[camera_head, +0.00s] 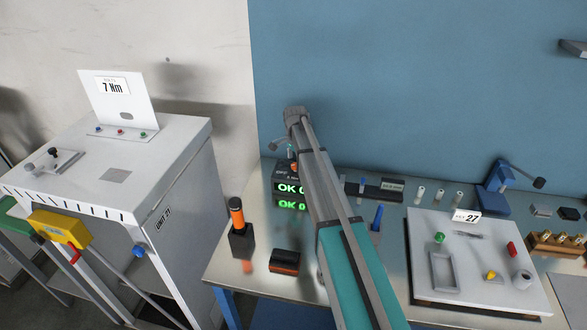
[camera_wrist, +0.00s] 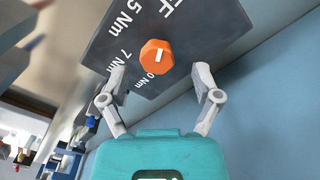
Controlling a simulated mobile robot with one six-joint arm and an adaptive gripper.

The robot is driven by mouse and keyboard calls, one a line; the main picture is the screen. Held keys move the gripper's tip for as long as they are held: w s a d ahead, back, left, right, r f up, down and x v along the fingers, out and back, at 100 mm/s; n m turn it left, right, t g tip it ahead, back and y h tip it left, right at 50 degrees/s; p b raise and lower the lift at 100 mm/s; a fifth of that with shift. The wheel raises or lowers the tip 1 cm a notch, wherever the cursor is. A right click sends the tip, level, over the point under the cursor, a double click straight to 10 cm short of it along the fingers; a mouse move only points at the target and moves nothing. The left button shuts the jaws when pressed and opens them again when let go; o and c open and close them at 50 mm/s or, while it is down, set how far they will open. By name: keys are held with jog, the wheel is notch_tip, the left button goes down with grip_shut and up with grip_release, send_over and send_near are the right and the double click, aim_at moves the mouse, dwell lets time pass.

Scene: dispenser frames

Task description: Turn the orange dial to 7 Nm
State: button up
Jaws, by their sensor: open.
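The orange dial (camera_wrist: 157,56) shows in the wrist view, on a dark plate (camera_wrist: 185,25) with white labels. I read 5 Nm, 7 Nm, part of an F word, and a partly hidden label ending in 0 Nm. A short white mark is on the dial's face; I cannot tell which label it points to. My gripper (camera_wrist: 160,70) is open, its fingers to the left and right of the dial with gaps on both sides. In the head view my arm crosses the bench and covers part of a black unit with green OK displays (camera_head: 291,197).
A white card reading 7 Nm (camera_head: 113,86) stands on the grey cabinet (camera_head: 178,148) at left. An orange-handled tool (camera_head: 237,214) stands on the bench left of my arm. A white board (camera_head: 470,285) with small parts lies right. A blue wall (camera_head: 430,80) is behind the bench.

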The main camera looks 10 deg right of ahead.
jog(key=shift+f+b, duration=0.65)
jog(key=shift+f, duration=0.25)
grip_shut()
